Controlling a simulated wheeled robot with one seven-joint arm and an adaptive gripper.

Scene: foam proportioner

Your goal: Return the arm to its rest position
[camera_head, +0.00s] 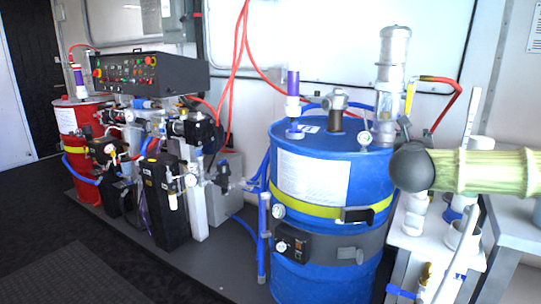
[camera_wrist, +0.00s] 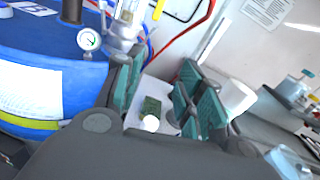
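My gripper (camera_wrist: 165,88) shows in the wrist view with its teal-padded fingers apart and nothing held between them. Beyond the gap lie a white surface, a small green patch and a round white thing. In the head view, a pale green arm section with a dark rounded end reaches in from the right edge, in front of the white stand (camera_head: 425,243). The gripper's fingers cannot be made out in the head view.
A blue drum (camera_head: 320,185) with a yellow band stands left of the arm; it also fills the left of the wrist view (camera_wrist: 40,60). A clear cylinder (camera_head: 392,75) and red hose rise behind. A control panel (camera_head: 150,72) and red drum (camera_head: 80,125) stand left. Dark floor is clear at front left.

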